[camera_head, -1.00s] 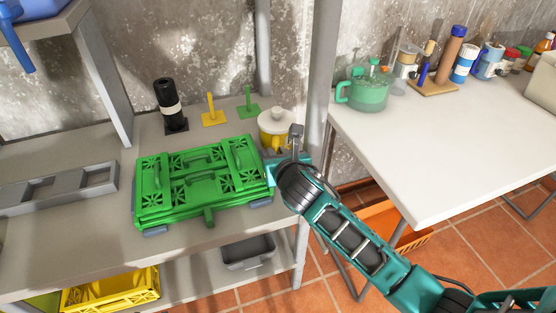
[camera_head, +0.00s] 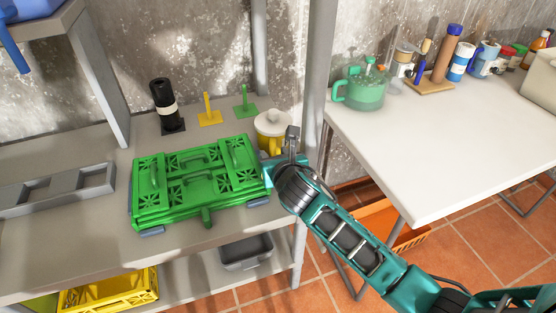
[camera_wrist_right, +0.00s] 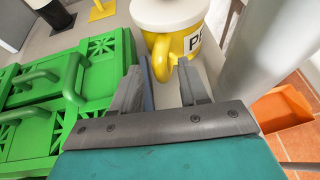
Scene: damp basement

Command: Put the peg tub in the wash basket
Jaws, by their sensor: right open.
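The peg tub (camera_head: 271,132) is a yellow tub with a white knobbed lid. It stands upright on the grey shelf, right of the green folded crates. In the right wrist view the yellow tub (camera_wrist_right: 192,42) shows its handle and part of a label starting with "P". My right gripper (camera_wrist_right: 163,82) is open, its fingertips close to the handle, with the handle roughly ahead of the gap. Contact cannot be told. In the head view my right gripper (camera_head: 281,158) partly covers the tub. An orange basket (camera_head: 402,238), perhaps the wash basket, stands on the floor, partly hidden. My left gripper is out of view.
Green folded crates (camera_head: 195,185) lie close left of my gripper. A grey shelf post (camera_head: 314,90) rises close on the right. A white table (camera_head: 430,150) holds a green pot (camera_head: 362,92) and several bottles. A yellow crate (camera_head: 108,291) sits on the lower shelf.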

